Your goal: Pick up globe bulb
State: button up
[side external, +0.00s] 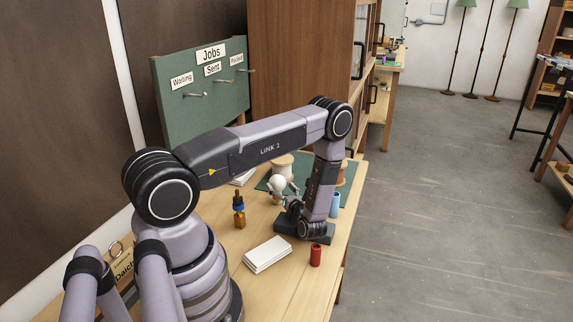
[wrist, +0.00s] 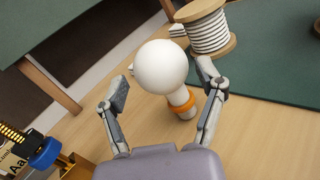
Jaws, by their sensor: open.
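The globe bulb (wrist: 161,67) is a round white ball on a narrower neck with an orange band, at the middle of the wrist view. My gripper (wrist: 165,88) is open, with one finger on each side of the bulb. The right finger is close to the bulb's neck, and I cannot tell whether it touches. The left finger is apart from the bulb. In the side view the bulb (side external: 277,184) shows as a small white ball just left of my gripper (side external: 285,207). The bulb's far side is hidden.
A striped cord spool (wrist: 209,30) stands on the green mat (wrist: 270,60) behind the bulb. A blue cylinder (side external: 335,204) stands right of my arm.

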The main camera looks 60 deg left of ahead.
jog(key=a, duration=0.5)
jog(key=c, duration=0.9)
